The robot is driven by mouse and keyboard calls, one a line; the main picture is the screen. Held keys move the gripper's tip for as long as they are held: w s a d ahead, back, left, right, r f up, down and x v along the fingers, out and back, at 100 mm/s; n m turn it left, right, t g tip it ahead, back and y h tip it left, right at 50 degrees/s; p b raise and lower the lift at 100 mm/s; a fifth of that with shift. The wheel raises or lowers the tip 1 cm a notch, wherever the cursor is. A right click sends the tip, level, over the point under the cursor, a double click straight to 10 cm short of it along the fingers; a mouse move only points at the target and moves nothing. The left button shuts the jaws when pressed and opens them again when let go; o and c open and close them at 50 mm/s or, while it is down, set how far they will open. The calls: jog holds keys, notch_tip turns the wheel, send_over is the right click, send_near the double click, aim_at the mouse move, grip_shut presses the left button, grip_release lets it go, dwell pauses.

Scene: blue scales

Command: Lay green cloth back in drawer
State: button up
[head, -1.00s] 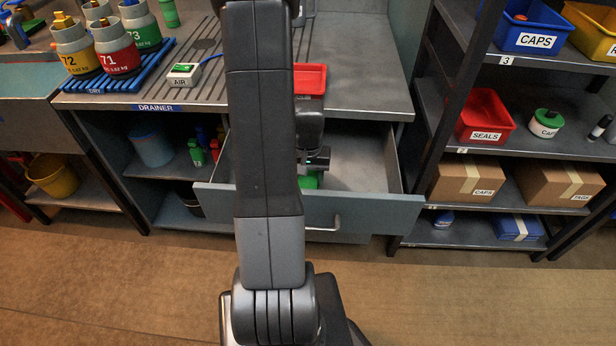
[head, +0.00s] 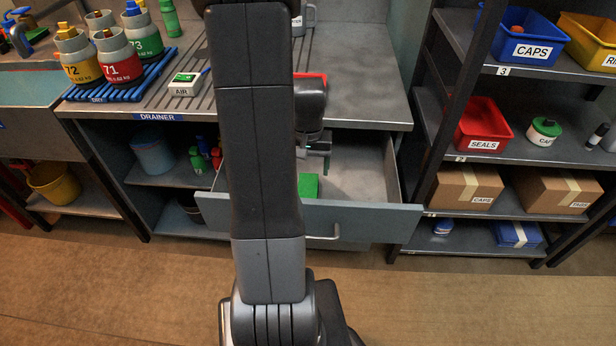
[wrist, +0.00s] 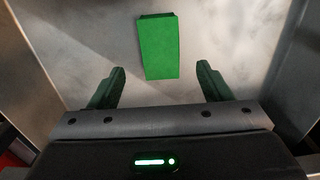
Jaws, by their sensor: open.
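The green cloth (wrist: 158,48) lies flat on the floor of the open drawer in the wrist view. Part of it (head: 309,186) shows in the head view beside my arm, near the drawer front. The drawer (head: 365,220) is pulled out under the counter. My gripper (wrist: 160,85) is open and empty above the drawer, its two fingers wide apart. The cloth lies beyond the fingertips in the wrist view, apart from both. In the head view my arm hides the left part of the drawer and most of the gripper.
A red tray (head: 313,76) on the counter (head: 365,95) is partly hidden by my arm. Bottles stand on a blue rack (head: 120,88) at left, beside a white AIR box (head: 186,84). A shelf with bins and cartons (head: 465,187) stands right of the drawer. The drawer's right side is bare.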

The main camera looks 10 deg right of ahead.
jog(key=shift+r, duration=2)
